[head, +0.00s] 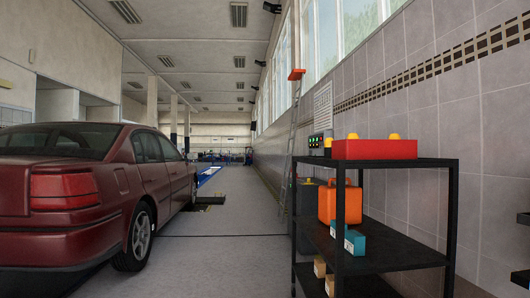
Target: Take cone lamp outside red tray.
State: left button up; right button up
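The red tray (374,149) sits on the top shelf of a black rack at the right. The tops of two yellow-orange lamps, one at the left (353,136) and one at the right (394,137), show above the tray's rim. Their lower parts are hidden by the tray wall. Another small yellow-orange lamp (328,142) shows left of the tray, on the same shelf and outside it. The lamps are too small to tell their exact shape. Neither of my grippers can be made out in the head view.
The black rack (452,220) also holds an orange canister (340,203), blue boxes (355,242) and small tan boxes (320,267). A device with green lights (320,144) stands on top. A dark red car (90,195) is at left. Clear floor (225,255) lies between.

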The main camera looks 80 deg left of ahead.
aim_at(327, 144)
jog(key=u, duration=2.25)
